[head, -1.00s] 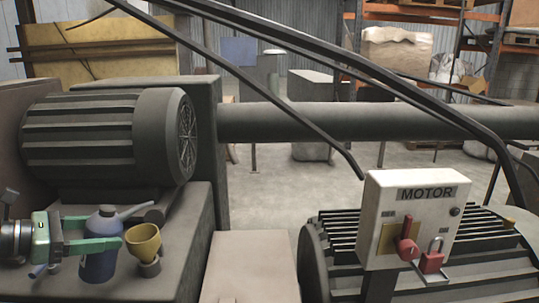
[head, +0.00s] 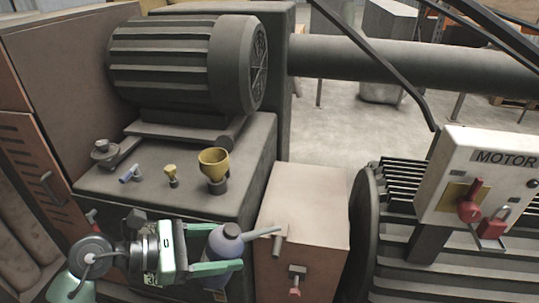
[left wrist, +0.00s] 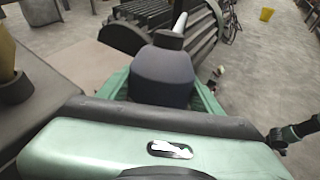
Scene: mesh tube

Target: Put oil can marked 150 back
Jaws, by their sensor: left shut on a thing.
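The oil can (head: 226,240) has a blue-grey body and a long grey spout pointing right. My left gripper (head: 214,264) is shut on its body, with green fingers on either side, and holds it in front of the motor bench. In the left wrist view the can (left wrist: 163,76) is between the green fingers (left wrist: 163,95), spout pointing away. No number is readable on it. A dark and green part of my right arm (left wrist: 290,136) shows at the right edge of the left wrist view; its jaws cannot be made out.
The bench top (head: 240,150) carries a yellow funnel cup (head: 213,160), a small brush-like item (head: 171,174) and a blue-handled item (head: 130,173). A box with a tap (head: 305,205) stands right of the bench. The MOTOR switch box (head: 478,180) is farther right.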

